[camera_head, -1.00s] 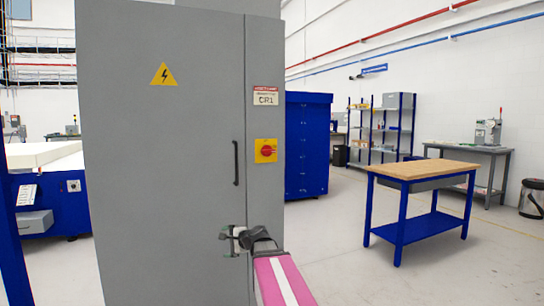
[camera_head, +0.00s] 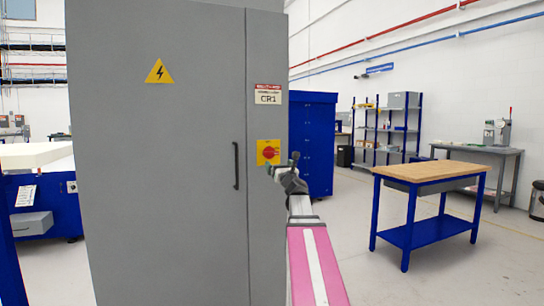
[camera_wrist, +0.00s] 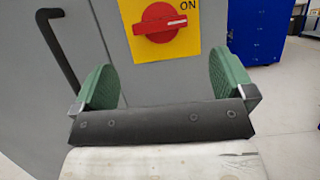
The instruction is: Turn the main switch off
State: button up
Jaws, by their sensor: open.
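The main switch is a red rotary knob (camera_head: 270,152) on a yellow plate (camera_head: 262,158), on the right panel of the grey cabinet (camera_head: 160,210). In the wrist view the red knob (camera_wrist: 160,22) lies roughly sideways, slightly tilted, with "ON" on the yellow plate (camera_wrist: 186,46) at its upper right. My gripper (camera_head: 272,170) is just below the switch in the head view and partly overlaps the plate. In the wrist view my gripper (camera_wrist: 160,82) is open and empty, its green fingers wide apart on either side below the knob, apart from it.
A black door handle (camera_head: 237,166) is left of the switch; it also shows at the wrist view's upper left (camera_wrist: 58,48). A blue cabinet (camera_head: 312,145) stands behind right. A wood-topped workbench (camera_head: 430,171) stands at right, with clear floor around it.

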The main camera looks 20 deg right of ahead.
aim_at(272, 155)
jog(key=x, duration=0.9)
jog(key=shift+w+r, duration=0.1)
jog(key=shift+w, duration=0.1)
jog(key=shift+c, duration=0.3)
jog(key=c, duration=0.7)
